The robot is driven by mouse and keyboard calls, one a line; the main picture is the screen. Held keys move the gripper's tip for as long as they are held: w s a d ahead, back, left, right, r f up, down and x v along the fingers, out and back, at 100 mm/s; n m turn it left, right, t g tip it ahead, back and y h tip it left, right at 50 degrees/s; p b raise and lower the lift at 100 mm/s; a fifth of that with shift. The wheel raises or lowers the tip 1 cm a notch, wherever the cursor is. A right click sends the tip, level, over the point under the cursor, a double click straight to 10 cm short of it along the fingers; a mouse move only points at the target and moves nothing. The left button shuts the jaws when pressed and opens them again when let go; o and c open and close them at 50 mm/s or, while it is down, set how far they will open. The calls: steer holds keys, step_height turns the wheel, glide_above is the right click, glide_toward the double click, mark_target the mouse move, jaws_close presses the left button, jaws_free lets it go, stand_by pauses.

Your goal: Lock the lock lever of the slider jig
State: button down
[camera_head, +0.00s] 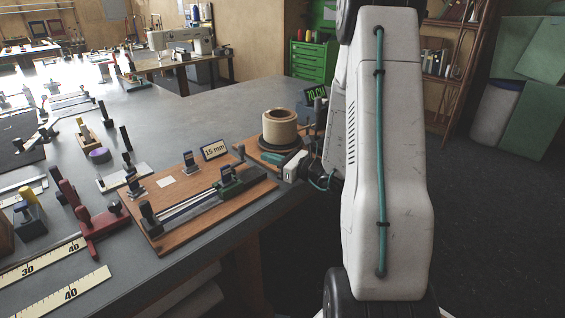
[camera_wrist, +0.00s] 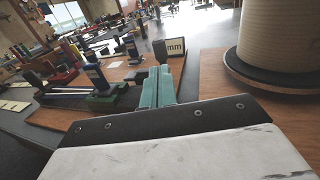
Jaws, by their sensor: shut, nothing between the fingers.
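The slider jig is a wooden board (camera_head: 176,232) on the grey bench, with metal rails (camera_head: 188,208) and a green slider (camera_head: 243,180). The wrist view shows the slider (camera_wrist: 107,98) and this upright lever (camera_wrist: 97,76) left of my fingers. Whether it is locked, I cannot tell. My gripper (camera_head: 268,157) has teal fingers, shut and empty, at the board's right end, apart from the lever. The fingers (camera_wrist: 157,86) point toward the board in the wrist view.
A cream roll (camera_head: 280,125) stands on a dark disc behind my gripper, close on the right in the wrist view (camera_wrist: 284,35). A "15 mm" sign (camera_head: 214,150) stands at the board's back edge. A red tool (camera_head: 97,217) and rulers (camera_head: 68,294) lie left.

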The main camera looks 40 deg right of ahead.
mark_target(244, 150)
steer(key=x, duration=0.6)
steer(key=shift+w, duration=0.25)
steer(key=shift+w+a, duration=0.1)
